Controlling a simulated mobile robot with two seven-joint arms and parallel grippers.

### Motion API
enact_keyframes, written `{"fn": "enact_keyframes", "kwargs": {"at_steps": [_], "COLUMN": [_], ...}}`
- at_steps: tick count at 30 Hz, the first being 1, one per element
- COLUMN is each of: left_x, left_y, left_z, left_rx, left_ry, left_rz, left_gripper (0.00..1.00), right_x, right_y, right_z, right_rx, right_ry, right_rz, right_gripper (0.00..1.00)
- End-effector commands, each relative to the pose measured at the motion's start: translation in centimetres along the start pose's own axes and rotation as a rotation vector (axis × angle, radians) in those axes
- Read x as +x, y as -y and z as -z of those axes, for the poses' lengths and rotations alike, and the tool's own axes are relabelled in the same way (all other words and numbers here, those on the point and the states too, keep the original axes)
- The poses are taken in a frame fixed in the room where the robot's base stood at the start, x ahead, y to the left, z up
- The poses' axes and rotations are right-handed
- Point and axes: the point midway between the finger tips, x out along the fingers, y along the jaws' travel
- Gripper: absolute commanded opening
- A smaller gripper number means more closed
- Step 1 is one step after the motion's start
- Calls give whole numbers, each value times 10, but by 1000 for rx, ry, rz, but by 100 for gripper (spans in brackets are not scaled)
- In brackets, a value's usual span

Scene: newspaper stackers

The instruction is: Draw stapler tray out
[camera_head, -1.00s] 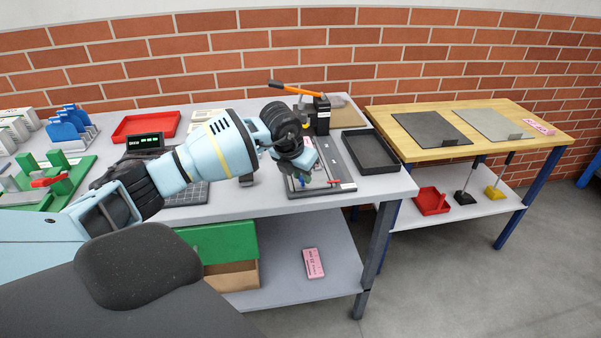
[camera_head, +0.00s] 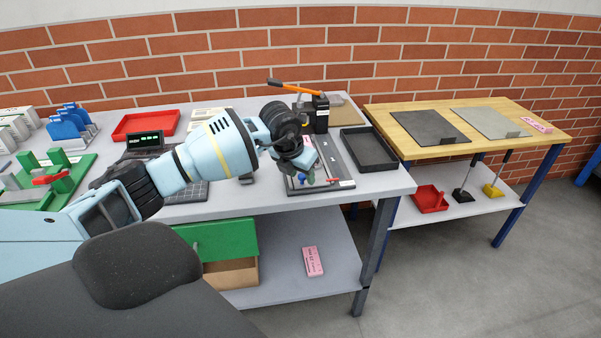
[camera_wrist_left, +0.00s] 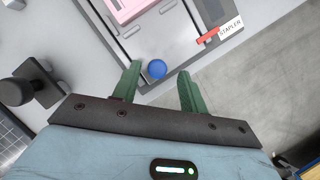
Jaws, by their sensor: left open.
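The stapler tray (camera_head: 335,161) is a long grey plate at the right part of the grey bench. A black stapler (camera_head: 320,113) with an orange lever stands at its far end. In the left wrist view, the tray's front carries a blue round knob (camera_wrist_left: 157,69), a red piece (camera_wrist_left: 208,37) and a white STAPLER label (camera_wrist_left: 231,26). My left gripper (camera_head: 306,181) is over the tray's front end. In the left wrist view, its green fingers (camera_wrist_left: 159,73) are open, with the knob showing between their tips. I cannot tell whether they touch it. My right gripper is not in view.
A black tray (camera_head: 369,164) lies right of the stapler tray. A red tray (camera_head: 146,125) and green fixtures (camera_head: 62,180) are farther left. Below are a green drawer (camera_head: 225,240) and a pink block (camera_head: 312,261). A wooden table (camera_head: 400,128) stands to the right.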

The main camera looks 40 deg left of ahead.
Motion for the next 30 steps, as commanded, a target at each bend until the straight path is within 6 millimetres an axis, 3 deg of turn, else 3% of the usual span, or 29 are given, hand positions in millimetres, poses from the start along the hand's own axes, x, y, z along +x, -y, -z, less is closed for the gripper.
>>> {"fn": "enact_keyframes", "kwargs": {"at_steps": [5, 18, 30], "left_x": [-6, -69, -78], "left_y": [-1, 0, 0], "left_z": [-1, -1, 0], "left_rx": [0, 0, 0], "left_ry": [4, 3, 0], "left_rz": [-1, 0, 0], "left_gripper": [43, 43, 43], "right_x": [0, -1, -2], "right_y": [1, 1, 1], "right_z": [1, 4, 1], "right_rx": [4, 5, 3], "right_ry": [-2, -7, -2], "right_rz": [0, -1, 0], "right_gripper": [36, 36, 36]}}
